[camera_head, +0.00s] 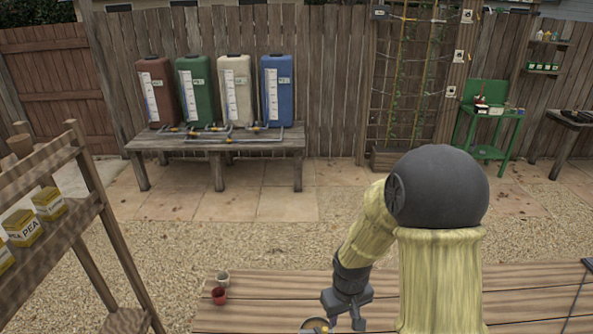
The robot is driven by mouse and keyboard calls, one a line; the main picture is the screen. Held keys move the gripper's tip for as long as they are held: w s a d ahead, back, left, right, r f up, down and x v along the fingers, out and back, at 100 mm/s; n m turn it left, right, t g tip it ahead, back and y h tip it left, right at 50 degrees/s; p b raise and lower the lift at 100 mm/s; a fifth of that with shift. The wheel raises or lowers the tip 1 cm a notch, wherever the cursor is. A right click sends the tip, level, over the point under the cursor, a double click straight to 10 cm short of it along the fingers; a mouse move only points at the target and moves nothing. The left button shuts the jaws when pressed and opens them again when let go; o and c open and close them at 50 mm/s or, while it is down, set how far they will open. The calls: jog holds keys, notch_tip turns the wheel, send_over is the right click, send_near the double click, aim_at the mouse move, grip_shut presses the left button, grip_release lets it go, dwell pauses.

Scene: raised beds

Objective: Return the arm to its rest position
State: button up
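My arm comes up from the bottom right of the head view and bends down to the left over a wooden plank surface (255,290). My gripper (345,312) points down, low over the planks near the bottom edge of the picture. Its two fingers look apart, with nothing seen between them.
A wooden rack (96,205) with seed boxes (22,227) is at left. Behind, across gravel, are a bench (215,144) with coloured tanks and a green potting table (490,117).

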jog(key=s+d+r+m+t+b, duration=0.1)
jog(key=s+d+r+m+b, duration=0.2)
jog(key=s, duration=0.6)
jog(key=shift+s+d+r+m+t+b, duration=0.25)
jog(key=shift+d+m+b, duration=0.2)
jog(key=shift+b, duration=0.6)
